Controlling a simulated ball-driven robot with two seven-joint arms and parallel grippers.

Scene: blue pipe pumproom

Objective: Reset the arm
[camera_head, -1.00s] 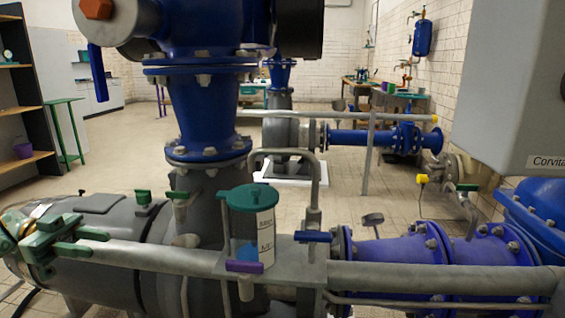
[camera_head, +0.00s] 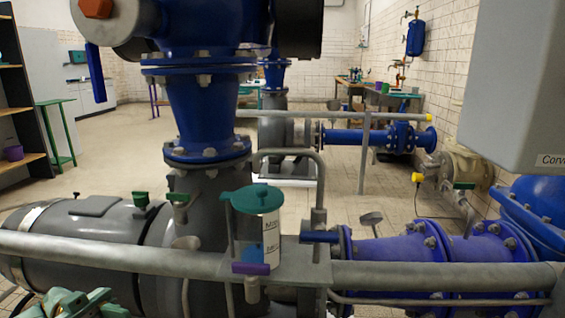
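My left gripper (camera_head: 75,304), green and grey, shows at the bottom left edge of the head view. It is low, below the grey horizontal pipe and in front of the grey pump body. Most of it is cut off by the frame edge, so I cannot tell whether its fingers are open or shut. I see nothing held in it. My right gripper is not in view.
A grey rail pipe (camera_head: 430,275) crosses close in front. A blue vertical pipe (camera_head: 207,115) rises at centre left. A grey box (camera_head: 520,80) hangs at right. Open floor lies beyond.

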